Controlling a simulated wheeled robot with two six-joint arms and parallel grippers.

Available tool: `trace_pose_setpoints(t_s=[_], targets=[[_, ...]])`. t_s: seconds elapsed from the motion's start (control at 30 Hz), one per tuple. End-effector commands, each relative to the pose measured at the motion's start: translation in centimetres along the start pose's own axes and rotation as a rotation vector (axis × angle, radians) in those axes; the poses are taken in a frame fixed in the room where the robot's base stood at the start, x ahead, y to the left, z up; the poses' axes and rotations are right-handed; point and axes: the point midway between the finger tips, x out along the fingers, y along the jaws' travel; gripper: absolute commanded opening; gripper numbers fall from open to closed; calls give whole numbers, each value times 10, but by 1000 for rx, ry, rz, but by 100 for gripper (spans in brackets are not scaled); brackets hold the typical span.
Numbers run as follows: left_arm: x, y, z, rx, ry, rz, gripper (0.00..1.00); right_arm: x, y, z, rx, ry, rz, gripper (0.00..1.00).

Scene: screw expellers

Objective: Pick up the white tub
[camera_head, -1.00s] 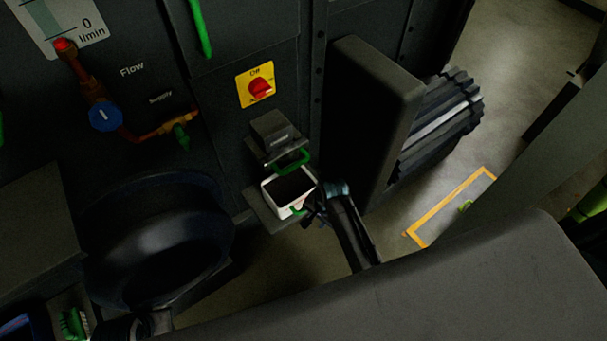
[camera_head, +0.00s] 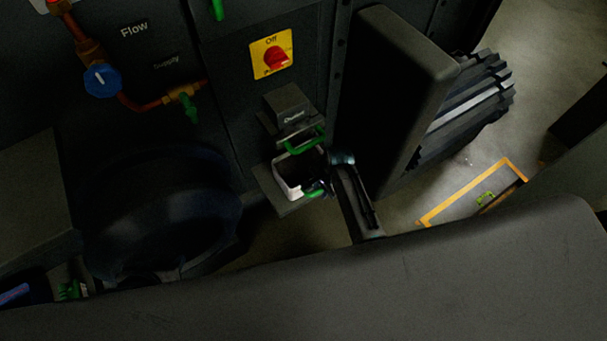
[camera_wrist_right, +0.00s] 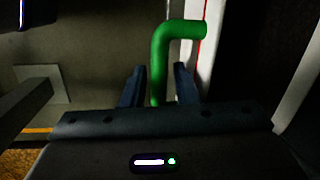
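The white tub (camera_head: 292,191), dark inside, sits on a small grey ledge under a dark spout on the machine front. A green handle (camera_head: 314,193) sticks out from its near right side. My right gripper (camera_head: 323,187) is at this handle, partly dark and hard to make out in the head view. In the right wrist view its two fingers (camera_wrist_right: 159,84) stand apart on either side of the green handle (camera_wrist_right: 158,62), with gaps visible. The tub's white wall (camera_wrist_right: 207,62) shows just beyond. I cannot make out my left gripper.
A yellow floor outline (camera_head: 470,188) lies at right.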

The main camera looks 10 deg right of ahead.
Motion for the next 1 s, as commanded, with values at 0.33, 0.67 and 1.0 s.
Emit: trace_pose_setpoints(t_s=[0.33, 0.67, 1.0], targets=[[6, 4, -1, -14, 47, 17, 35, 18, 0, 0, 0, 1, -1, 27], [6, 4, 0, -13, 46, 17, 35, 18, 0, 0, 0, 1, -1, 0], [5, 3, -1, -10, 41, 14, 35, 17, 0, 0, 0, 1, -1, 0]])
